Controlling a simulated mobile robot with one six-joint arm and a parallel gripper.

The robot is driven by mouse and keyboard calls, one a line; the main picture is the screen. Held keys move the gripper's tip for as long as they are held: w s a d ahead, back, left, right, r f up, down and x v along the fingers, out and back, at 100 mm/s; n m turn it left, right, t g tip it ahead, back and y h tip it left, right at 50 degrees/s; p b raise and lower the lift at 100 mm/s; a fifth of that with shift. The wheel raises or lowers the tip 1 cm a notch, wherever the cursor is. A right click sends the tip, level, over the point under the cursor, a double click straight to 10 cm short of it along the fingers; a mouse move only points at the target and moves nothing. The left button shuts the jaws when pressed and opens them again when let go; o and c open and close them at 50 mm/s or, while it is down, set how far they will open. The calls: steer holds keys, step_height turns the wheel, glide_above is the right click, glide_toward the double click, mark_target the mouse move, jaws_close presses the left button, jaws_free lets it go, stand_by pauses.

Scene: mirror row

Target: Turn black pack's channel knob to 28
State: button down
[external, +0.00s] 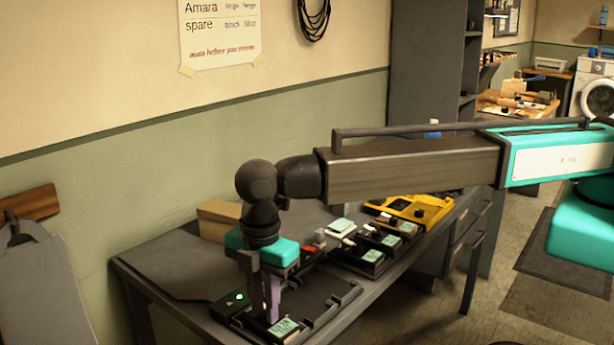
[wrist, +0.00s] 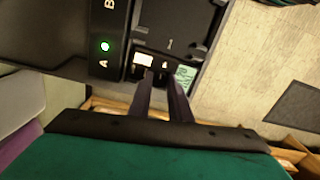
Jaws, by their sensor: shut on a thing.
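My gripper (external: 267,316) points straight down at the near end of the dark bench, and it also shows in the wrist view (wrist: 161,78). Its fingers are nearly together on a small knob that they hide. The knob belongs to a dark pack with a pale green screen (external: 284,327); this screen also shows in the wrist view (wrist: 185,74). I take this for the black pack. The screen's number is too small to read, and the knob's pointer is hidden. A white patch (wrist: 143,60) lies just beyond the fingertips.
A dark strip with a lit green lamp (external: 238,297) and letters A and B lies beside the pack. Several dark packs with screens (external: 372,256) and a yellow case (external: 418,209) stand farther along the bench. A cardboard box (external: 217,220) sits by the wall.

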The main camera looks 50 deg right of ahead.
stand_by(0.3)
steer(key=c, duration=1.6)
jaws_free()
steer(key=shift+r, duration=0.15)
steer(key=shift+r+b, duration=1.6)
steer(key=shift+r, duration=5.15)
